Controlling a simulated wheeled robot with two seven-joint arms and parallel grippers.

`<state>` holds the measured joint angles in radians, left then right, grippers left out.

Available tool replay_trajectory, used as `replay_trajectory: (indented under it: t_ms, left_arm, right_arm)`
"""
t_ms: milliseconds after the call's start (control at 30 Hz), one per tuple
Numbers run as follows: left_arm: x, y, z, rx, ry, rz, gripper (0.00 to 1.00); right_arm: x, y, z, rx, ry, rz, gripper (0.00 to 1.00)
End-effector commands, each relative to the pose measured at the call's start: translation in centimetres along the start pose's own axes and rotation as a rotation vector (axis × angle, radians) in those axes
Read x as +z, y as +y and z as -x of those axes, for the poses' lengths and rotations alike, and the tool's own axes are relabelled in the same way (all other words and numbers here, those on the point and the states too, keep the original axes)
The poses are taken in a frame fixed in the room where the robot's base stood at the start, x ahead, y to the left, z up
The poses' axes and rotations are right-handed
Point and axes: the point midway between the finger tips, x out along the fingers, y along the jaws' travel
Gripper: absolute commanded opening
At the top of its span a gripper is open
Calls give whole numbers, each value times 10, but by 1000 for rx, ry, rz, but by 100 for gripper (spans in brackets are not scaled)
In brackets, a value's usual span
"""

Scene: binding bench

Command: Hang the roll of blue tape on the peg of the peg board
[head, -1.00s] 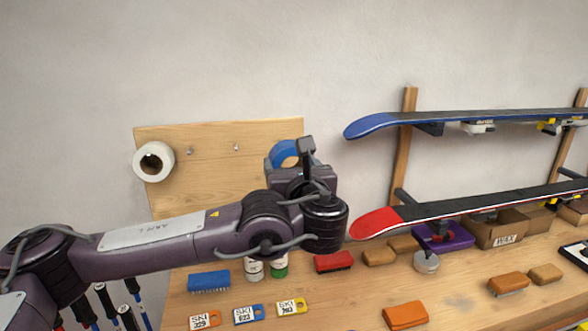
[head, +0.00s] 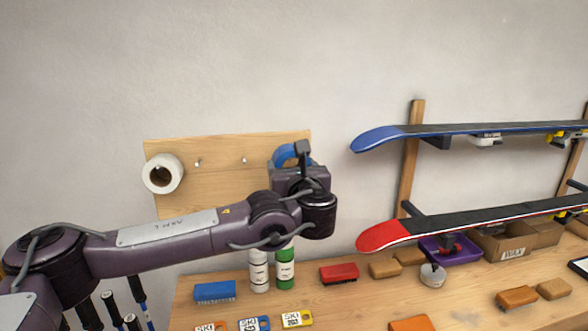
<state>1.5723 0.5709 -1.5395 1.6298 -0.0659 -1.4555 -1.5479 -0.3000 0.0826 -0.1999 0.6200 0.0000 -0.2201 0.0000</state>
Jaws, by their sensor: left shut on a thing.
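The roll of blue tape (head: 284,154) is at the right part of the wooden peg board (head: 212,190), partly hidden behind my left gripper (head: 302,158). My left gripper is shut on the roll. Whether the roll is around a peg or only in front of the board cannot be told, as the hand covers that spot. Two bare metal pegs (head: 198,163) show on the board to the left of the roll. My right gripper is not in view.
A white roll (head: 163,174) hangs at the board's left end. Two skis lie on a wooden rack at right, the blue one (head: 377,138) above the red-tipped one (head: 384,236). Bottles (head: 285,268), a blue block (head: 215,291) and a red block (head: 339,273) stand on the bench below my arm.

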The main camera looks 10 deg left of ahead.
Motion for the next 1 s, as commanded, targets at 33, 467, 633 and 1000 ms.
replay_trajectory:
  t_ms: [33, 467, 633, 1000]
  left_arm:
    - [2, 0, -4, 1, -1, 0, 52]
    - [-8, -1, -31, 0, -2, 2, 52]
    - [-11, 0, -32, -1, -2, 1, 52]
    - [-13, -1, -32, -1, 1, -2, 52]
  right_arm:
    - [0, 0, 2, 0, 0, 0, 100]
    - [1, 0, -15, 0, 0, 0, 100]
    - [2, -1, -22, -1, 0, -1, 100]
    - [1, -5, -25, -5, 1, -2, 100]
